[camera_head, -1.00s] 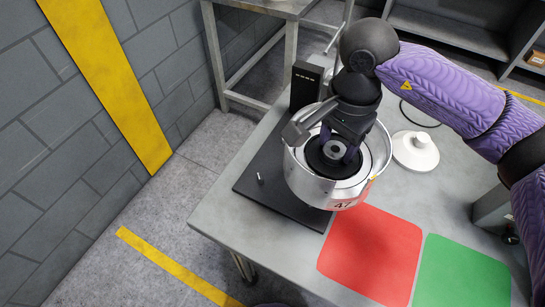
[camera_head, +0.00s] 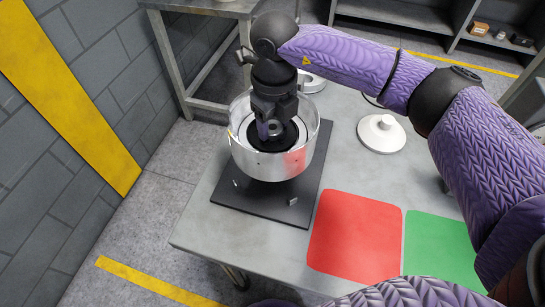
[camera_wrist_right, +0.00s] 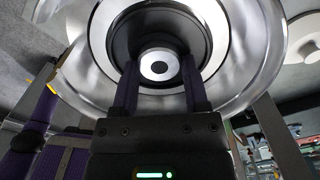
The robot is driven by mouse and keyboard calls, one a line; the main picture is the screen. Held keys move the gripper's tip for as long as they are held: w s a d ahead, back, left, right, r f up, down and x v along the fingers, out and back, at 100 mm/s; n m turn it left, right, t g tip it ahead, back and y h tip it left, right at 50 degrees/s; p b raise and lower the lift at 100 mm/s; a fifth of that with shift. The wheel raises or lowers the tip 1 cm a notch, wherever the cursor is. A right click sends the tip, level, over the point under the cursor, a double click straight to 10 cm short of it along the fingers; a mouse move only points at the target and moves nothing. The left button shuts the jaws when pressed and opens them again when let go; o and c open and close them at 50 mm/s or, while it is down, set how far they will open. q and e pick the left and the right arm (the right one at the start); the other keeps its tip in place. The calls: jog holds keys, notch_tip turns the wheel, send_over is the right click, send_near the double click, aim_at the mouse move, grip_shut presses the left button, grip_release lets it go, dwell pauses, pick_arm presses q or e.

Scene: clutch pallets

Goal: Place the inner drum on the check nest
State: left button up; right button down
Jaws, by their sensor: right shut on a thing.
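The inner drum (camera_head: 250,164), a shiny round metal bowl with a black hub, is over the left part of the check nest (camera_head: 258,213), a flat black plate on the table. Small metal pegs (camera_head: 292,201) stand up from the plate in front of the drum. My right gripper (camera_head: 270,130) points down into the drum and is shut on its hub. The right wrist view shows both fingers against the black hub (camera_wrist_right: 160,66) inside the drum. The drum looks about level; its underside is hidden, so I cannot tell whether it touches the plate. My left gripper is not in view.
A red mat (camera_head: 355,235) and a green mat (camera_head: 438,247) lie on the grey table (camera_head: 205,222), right of the plate. A white round lid-like piece (camera_head: 381,133) sits behind them. A wall (camera_head: 75,85) is at left, shelves (camera_head: 400,30) at the back.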

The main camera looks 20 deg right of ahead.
notch_tip(320, 180, down, 9)
jog(key=shift+f+b, duration=0.1)
jog(key=shift+b, duration=0.7)
jog(key=shift+c, duration=0.5)
grip_release()
jog(key=shift+s, duration=0.1)
notch_tip(320, 180, up, 11)
jog(key=shift+r+p, duration=0.1)
jog(key=shift+p, duration=1)
jog(key=shift+r, duration=0.45)
